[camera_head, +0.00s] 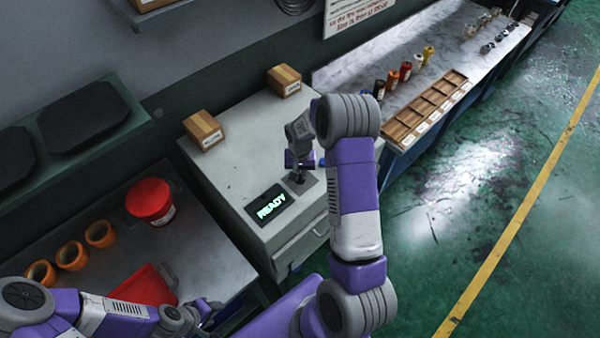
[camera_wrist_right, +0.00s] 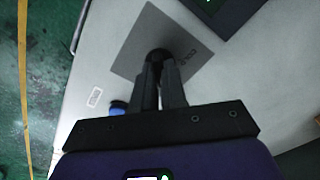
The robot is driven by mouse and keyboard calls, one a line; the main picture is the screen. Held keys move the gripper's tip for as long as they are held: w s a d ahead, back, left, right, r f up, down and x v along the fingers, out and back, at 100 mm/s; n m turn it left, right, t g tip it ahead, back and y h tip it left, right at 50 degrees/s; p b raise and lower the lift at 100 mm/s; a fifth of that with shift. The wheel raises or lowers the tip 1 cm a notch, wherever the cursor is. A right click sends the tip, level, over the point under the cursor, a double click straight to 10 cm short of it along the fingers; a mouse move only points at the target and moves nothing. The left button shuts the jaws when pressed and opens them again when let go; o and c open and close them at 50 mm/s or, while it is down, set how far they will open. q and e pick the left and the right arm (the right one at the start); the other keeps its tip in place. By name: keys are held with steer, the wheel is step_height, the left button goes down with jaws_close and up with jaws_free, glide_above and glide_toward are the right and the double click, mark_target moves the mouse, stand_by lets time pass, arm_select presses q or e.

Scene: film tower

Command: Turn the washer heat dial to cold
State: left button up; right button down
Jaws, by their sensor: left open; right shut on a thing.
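The washer (camera_head: 240,150) is a pale cabinet with a dark display (camera_head: 270,205) that reads READY in green. The heat dial is a dark knob on a grey square plate (camera_head: 308,181) beside the display. In the right wrist view the plate (camera_wrist_right: 140,55) shows lettering that looks like COLD, right of the dial (camera_wrist_right: 159,56). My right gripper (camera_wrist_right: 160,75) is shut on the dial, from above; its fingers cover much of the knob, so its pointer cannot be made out. My left gripper (camera_head: 207,310) is open and empty near the red tray, far from the dial.
Two cardboard boxes (camera_head: 203,130) (camera_head: 284,80) stand on the washer top. A red tub (camera_head: 150,200), orange rings (camera_head: 71,256) and a red tray (camera_head: 146,288) are on the left bench. A blue knob (camera_wrist_right: 118,107) is near the right gripper. Bottles and a wooden rack (camera_head: 425,110) stand right.

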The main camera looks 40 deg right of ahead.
steer(key=shift+n, duration=0.3)
steer(key=n+b, duration=0.2)
steer(key=n, duration=0.1)
steer(key=n+b, duration=0.1)
steer(key=n, duration=0.3)
steer(key=n+b, duration=0.1)
steer(key=n, duration=0.9)
steer(key=shift+r, duration=0.1)
stand_by(0.3)
steer(key=c, duration=1.2)
jaws_free()
